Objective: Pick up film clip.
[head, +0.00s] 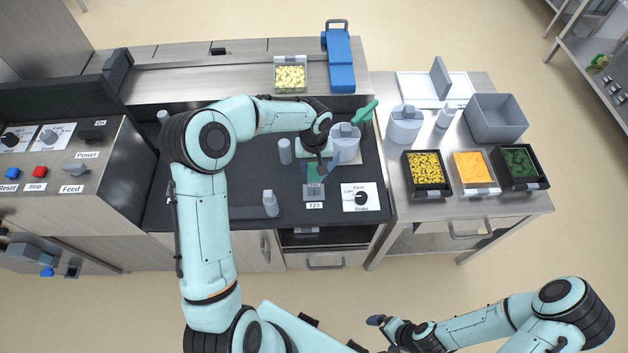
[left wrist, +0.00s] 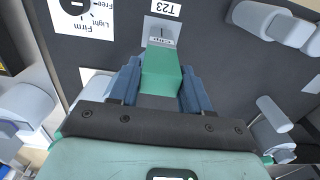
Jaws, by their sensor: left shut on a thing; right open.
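The film clip appears to be the green block (left wrist: 160,72) between the blue fingers in the left wrist view. My left gripper (head: 315,172) is shut on it, low over the dark worktop. In the head view the fingers and wrist hide most of the clip. A grey plate (head: 314,191) lies just in front of the fingers, beside a label reading T23; I cannot tell whether the clip touches it. My right gripper (head: 376,322) is open and empty, over the floor at the bottom of the head view.
A dial with a white Firm/Light label (head: 361,197) lies right of the left gripper. A grey canister (head: 345,143) and small grey bottles (head: 270,203) stand close by. The side table holds filled trays (head: 427,174) and a grey bin (head: 496,118). A control panel (head: 55,165) stands left.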

